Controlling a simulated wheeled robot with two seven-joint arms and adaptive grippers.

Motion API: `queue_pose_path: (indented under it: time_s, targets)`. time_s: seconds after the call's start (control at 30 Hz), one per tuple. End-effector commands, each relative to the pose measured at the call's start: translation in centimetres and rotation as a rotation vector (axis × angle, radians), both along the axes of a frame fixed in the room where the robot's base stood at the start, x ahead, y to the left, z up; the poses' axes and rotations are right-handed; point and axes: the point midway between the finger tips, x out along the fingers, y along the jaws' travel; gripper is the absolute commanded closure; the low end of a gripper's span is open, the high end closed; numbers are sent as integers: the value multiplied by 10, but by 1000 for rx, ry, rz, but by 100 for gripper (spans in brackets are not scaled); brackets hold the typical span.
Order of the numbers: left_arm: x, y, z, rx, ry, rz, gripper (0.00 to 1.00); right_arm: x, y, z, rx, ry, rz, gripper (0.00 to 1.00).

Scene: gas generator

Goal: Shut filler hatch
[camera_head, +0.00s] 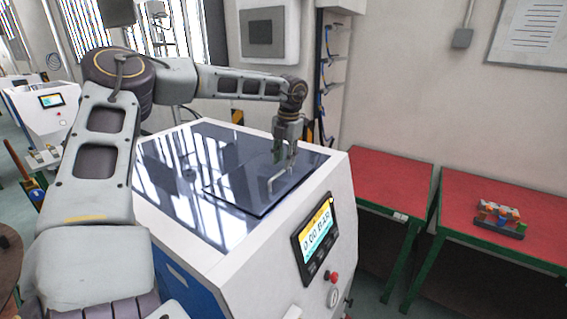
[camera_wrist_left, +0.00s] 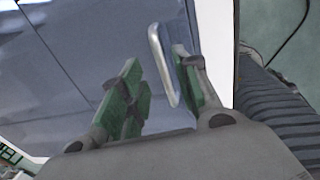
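The filler hatch (camera_head: 240,185) is a dark glossy panel on top of the white generator (camera_head: 235,285). It lies flat or nearly flat; I cannot tell whether a small gap remains under its edge. Its pale bar handle (camera_head: 279,181) stands near the right side, and shows in the left wrist view (camera_wrist_left: 162,62). My left gripper (camera_head: 285,157) is above the hatch at the handle. In the left wrist view its green-padded fingers (camera_wrist_left: 160,85) are apart, with the handle between them, nearer the right finger. Contact is not clear. My right gripper is not in view.
A lit control display (camera_head: 317,238) with knobs and a gauge below is on the generator's front. Red-topped tables (camera_head: 485,215) stand to the right, one with a rack of coloured blocks (camera_head: 500,218). A wall and cabinet are behind.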

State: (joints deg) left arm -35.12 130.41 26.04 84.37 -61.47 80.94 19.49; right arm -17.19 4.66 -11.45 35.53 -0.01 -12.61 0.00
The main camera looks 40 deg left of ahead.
Motion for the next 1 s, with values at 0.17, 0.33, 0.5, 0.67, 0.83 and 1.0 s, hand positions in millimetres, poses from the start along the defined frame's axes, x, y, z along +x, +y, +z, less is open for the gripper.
queue_pose_path:
  time_s: [0.17,0.33,0.5,0.67,0.83,1.0]
  targets:
    - [0,2,-15,0,1,1,68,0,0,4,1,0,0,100]
    - [0,2,-22,0,-1,1,68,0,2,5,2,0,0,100]
    - [0,2,-23,0,-1,1,68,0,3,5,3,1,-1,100]
    - [0,2,-23,0,-1,1,73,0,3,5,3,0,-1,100]
    - [0,2,-23,0,-1,1,95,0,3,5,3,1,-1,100]
    - [0,3,-23,1,-1,1,100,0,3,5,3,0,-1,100]
